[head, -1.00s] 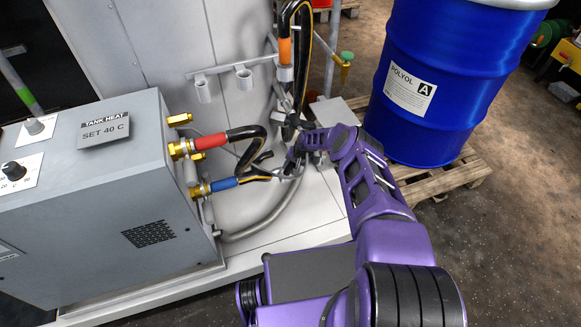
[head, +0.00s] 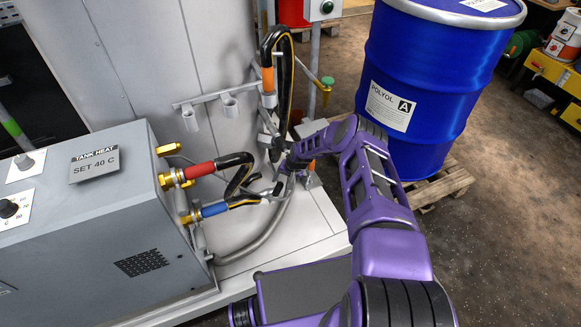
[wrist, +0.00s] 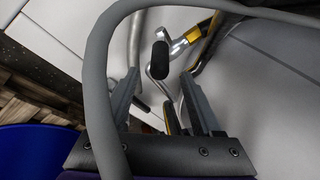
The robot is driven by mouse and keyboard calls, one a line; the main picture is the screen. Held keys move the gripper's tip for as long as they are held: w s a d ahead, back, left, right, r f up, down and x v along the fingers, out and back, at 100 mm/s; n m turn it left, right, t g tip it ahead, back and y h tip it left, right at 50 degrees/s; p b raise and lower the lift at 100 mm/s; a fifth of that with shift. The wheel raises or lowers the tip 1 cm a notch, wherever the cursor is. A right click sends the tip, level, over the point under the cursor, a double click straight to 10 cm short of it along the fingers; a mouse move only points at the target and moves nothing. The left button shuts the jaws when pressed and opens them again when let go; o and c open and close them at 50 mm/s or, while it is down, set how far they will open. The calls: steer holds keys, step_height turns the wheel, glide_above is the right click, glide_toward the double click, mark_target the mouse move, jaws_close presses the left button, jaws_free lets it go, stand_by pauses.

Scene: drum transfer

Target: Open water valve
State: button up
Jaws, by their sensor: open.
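My gripper (head: 287,164) is low beside the hoses in front of the pale cabinet. In the wrist view my gripper (wrist: 160,95) is open, with its two fingers apart. A bent metal lever with a black grip (wrist: 160,59) shows between and just beyond the fingertips; nothing is clearly held. I cannot tell whether this lever belongs to the water valve. A brass tap with a green knob (head: 327,81) stands on a post behind my gripper, apart from it. The fittings right at my gripper are small and partly hidden by my arm.
A grey heater box (head: 90,215) at left carries a red-ended hose (head: 200,170) and a blue-ended hose (head: 214,209). A blue drum (head: 425,80) stands on a pallet (head: 440,184) at right. A grey hose (wrist: 97,80) loops across the wrist view.

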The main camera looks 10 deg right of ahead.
steer(key=p+v, duration=0.1)
steer(key=v, duration=0.9)
steer(key=shift+p, duration=0.35)
